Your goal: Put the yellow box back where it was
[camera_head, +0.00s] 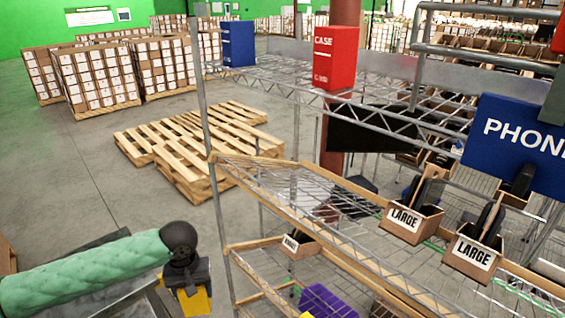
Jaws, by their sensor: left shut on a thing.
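My left gripper (187,278) hangs at the bottom left, at the end of my arm with the green padded sleeve. It is shut on the yellow box (195,303), which shows just below the dark fingers. The box is partly hidden by the gripper. The gripper and box are in front of and left of the wire shelf rack (232,160), apart from its near left post. My right gripper is not in view.
The upper shelf holds a blue box (238,44) and a red CASE box (335,57). The middle shelf carries LARGE cartons (411,220) and much bare wire. A purple bin (328,301) sits low. Pallets (190,150) lie behind. A blue sign (515,140) hangs right.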

